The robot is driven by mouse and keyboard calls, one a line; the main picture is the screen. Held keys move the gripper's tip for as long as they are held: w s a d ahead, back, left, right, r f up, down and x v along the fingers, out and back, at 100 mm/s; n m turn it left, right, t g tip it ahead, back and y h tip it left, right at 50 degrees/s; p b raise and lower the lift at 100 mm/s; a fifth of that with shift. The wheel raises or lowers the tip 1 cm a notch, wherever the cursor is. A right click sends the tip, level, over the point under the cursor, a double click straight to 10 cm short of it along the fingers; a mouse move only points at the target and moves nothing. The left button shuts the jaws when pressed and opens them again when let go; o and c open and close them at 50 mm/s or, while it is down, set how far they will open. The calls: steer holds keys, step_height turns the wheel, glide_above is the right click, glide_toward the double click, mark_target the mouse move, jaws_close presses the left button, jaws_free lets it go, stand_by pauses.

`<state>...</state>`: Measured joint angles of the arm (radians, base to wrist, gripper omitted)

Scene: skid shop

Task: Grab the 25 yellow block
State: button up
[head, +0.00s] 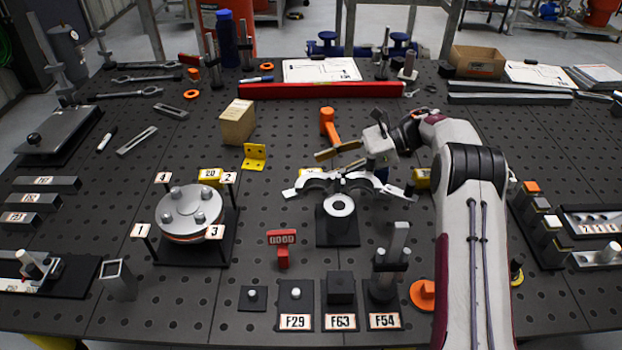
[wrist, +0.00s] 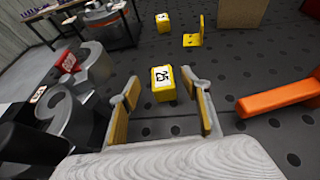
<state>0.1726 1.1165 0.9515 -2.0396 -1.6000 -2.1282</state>
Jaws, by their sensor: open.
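The yellow block marked 25 (wrist: 163,83) stands on the dark perforated table in the wrist view, its white label facing up. In the head view a yellow block (head: 313,171) shows partly behind the silver curved part, its number mostly hidden. My gripper (wrist: 160,86) is open, with tan-padded fingers to the left and right of the block's near end in the picture. A gap shows on both sides, and nothing is held. In the head view my gripper (head: 335,160) hovers over the middle of the table, behind the silver part.
An orange tool (wrist: 275,97) lies right of the block. Grey round metal parts (wrist: 85,65) stand close at left. The silver curved part (head: 340,180) sits above a ringed post. A yellow bracket (head: 255,156) and the yellow block marked 20 (head: 210,176) are farther left.

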mark_target(300, 174)
steer(key=shift+x, duration=1.3)
steer(key=shift+x, duration=2.6)
steer(key=shift+f, duration=0.15)
steer(key=shift+c, duration=0.3)
steer(key=c, duration=1.2)
